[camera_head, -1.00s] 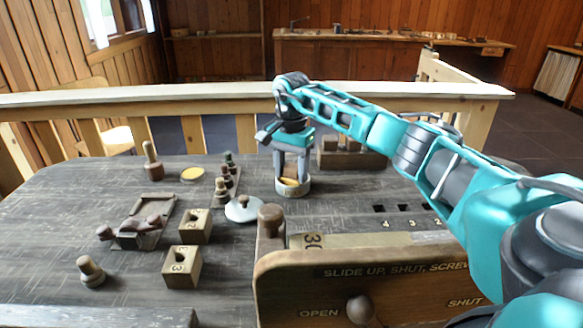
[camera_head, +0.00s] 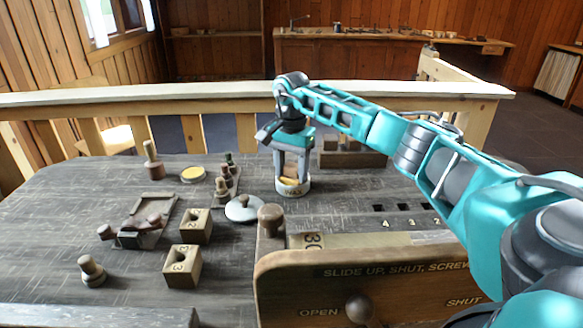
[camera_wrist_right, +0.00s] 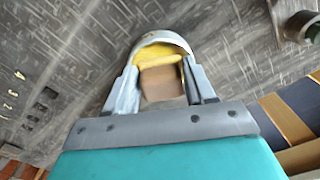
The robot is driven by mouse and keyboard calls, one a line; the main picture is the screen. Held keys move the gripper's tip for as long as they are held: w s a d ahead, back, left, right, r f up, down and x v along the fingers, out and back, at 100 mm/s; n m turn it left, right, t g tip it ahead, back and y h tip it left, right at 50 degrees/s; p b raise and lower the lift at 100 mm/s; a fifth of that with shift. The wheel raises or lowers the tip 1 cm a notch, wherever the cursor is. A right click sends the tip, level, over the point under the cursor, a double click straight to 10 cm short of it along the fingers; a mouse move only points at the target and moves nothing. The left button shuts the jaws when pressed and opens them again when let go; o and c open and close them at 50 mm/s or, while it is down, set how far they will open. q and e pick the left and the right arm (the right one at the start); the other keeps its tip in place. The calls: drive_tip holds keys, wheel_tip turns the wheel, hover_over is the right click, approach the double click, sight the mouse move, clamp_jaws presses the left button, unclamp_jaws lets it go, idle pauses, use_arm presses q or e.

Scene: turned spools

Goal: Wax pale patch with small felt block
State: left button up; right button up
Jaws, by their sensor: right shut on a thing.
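My right gripper (camera_head: 292,172) points down into a round white tin (camera_head: 293,191) on the grey table. In the right wrist view its two fingers (camera_wrist_right: 161,88) are shut on a small brown block (camera_wrist_right: 162,82), which looks like the felt block. Yellow wax (camera_wrist_right: 160,52) shows beside the block inside the tin's rim. I cannot tell whether the block touches the wax. I cannot clearly pick out the pale patch; part of the table is behind my right arm and the lettered board. My left gripper is not in view.
A lettered wooden board (camera_head: 400,285) with knobs stands at the front. A grey lid (camera_head: 243,208) lies left of the tin. A shallow yellow dish (camera_head: 193,174), numbered blocks (camera_head: 183,266) and a knobbed block (camera_head: 153,168) stand at left. A wooden rack (camera_head: 352,160) is behind.

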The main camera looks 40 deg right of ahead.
sight(292, 167)
drive_tip(key=shift+s+f, duration=0.1)
drive_tip(key=shift+f, duration=0.05)
drive_tip(key=shift+r+p, duration=0.85)
drive_tip(key=shift+r, duration=0.05)
drive_tip(key=shift+r+p, duration=0.95)
drive_tip(key=shift+r, duration=0.1)
wheel_tip(292, 167, up, 2)
drive_tip(key=shift+r+p, duration=0.1)
drive_tip(key=shift+p, duration=0.85)
drive_tip(key=shift+r+p, duration=0.55)
drive_tip(key=shift+r, duration=0.1)
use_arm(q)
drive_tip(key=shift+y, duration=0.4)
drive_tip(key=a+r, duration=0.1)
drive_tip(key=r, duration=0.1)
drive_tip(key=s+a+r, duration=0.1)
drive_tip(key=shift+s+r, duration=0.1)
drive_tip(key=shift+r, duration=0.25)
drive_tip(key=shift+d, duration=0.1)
